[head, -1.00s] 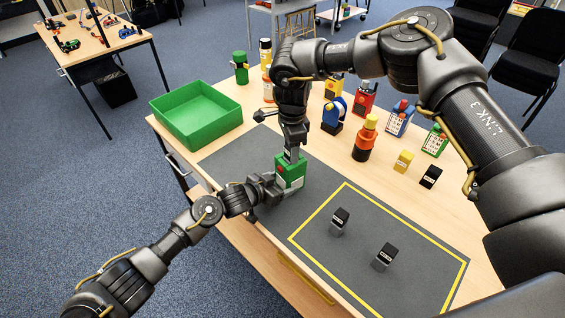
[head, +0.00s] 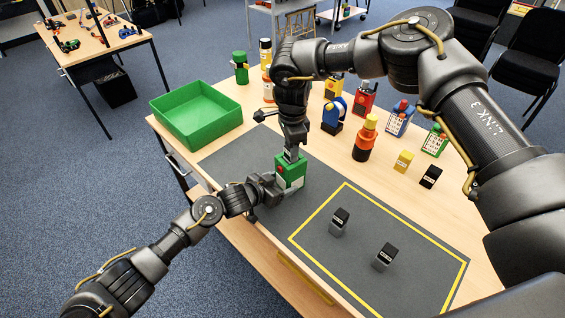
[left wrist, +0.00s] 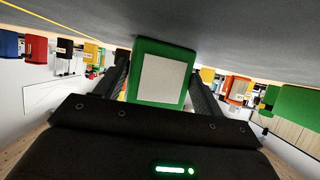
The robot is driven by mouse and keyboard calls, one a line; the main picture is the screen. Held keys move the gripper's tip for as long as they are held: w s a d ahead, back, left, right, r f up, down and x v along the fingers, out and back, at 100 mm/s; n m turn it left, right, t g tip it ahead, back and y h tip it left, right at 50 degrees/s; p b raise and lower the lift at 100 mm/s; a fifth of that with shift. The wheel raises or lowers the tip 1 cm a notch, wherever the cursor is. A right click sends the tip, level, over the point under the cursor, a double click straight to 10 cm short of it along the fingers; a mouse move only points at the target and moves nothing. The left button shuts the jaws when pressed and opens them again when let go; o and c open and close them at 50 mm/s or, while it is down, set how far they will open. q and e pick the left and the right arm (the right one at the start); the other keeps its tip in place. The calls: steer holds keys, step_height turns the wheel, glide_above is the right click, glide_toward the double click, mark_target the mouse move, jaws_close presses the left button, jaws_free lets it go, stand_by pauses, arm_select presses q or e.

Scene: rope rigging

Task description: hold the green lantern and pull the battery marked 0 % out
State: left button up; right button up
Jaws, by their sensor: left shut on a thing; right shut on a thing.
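The green lantern (head: 291,176), a boxy body with a red spot on its side, stands upright on the dark mat. My left gripper (head: 271,187) is shut on it from the left, low down. In the left wrist view the lantern (left wrist: 187,80) shows its pale panel between my two fingers (left wrist: 160,88). My right gripper (head: 293,143) points straight down over the lantern and is shut on a dark battery (head: 289,155) at the lantern's top. I cannot read the battery's mark, and its lower end is hidden.
Two dark-topped batteries (head: 339,220) (head: 384,257) stand inside the yellow outline on the mat (head: 350,285). A green open tray (head: 196,116) is at the left. Bottles, colored devices and small blocks (head: 403,161) line the back and right. The mat's left part is clear.

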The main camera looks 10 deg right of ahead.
steer(key=shift+r, duration=0.2)
arm_select(q)
steer(key=shift+a+f, duration=0.1)
arm_select(e)
steer(key=shift+a+r, duration=0.1)
steer(key=shift+r, duration=2.25)
steer(key=shift+c, duration=0.4)
steer(key=shift+r, duration=1.05)
jaws_close()
steer(key=shift+r, duration=0.15)
steer(key=shift+r, duration=1.35)
arm_select(q)
steer(key=o, duration=1.2)
steer(key=shift+c, duration=0.2)
